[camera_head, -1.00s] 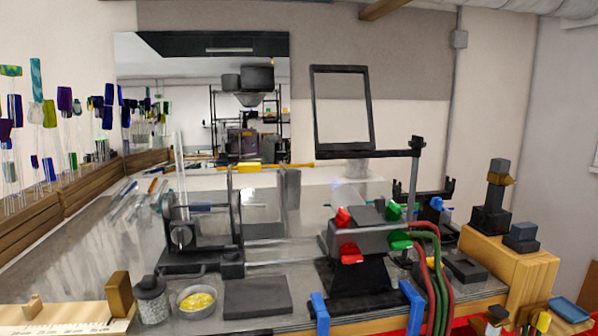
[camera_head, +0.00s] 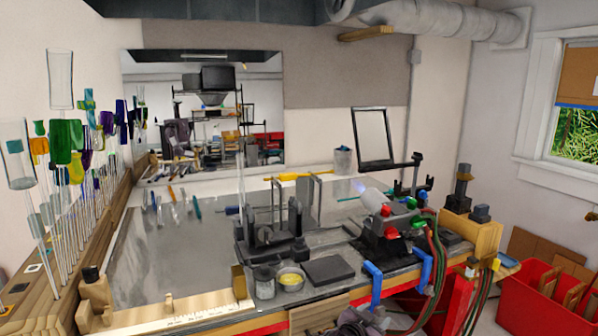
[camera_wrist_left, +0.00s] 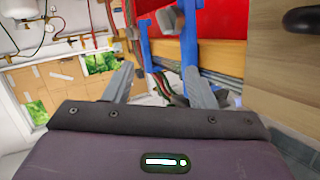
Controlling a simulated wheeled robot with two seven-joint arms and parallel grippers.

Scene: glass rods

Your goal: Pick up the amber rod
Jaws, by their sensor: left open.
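On the back left of the bench in the head view lie several thin rods, among them an orange-amber one (camera_head: 172,194) and a teal one (camera_head: 197,207). A longer yellow-amber bar (camera_head: 303,177) lies across the back, behind the black stand. I cannot tell for sure which is the amber rod. My left gripper (camera_head: 360,318) is low at the bottom edge of the head view, in front of the bench and far from the rods. In the left wrist view its two fingers (camera_wrist_left: 159,85) are spread with nothing held between them. My right gripper is not seen.
A black stand (camera_head: 272,235) and a torch with red and green knobs (camera_head: 385,220) stand on the bench. Blue brackets (camera_head: 372,285) stick out at its front edge, near my left gripper. A dark block (camera_head: 328,270) and wooden racks of glass samples (camera_head: 105,215) flank the bare bench surface.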

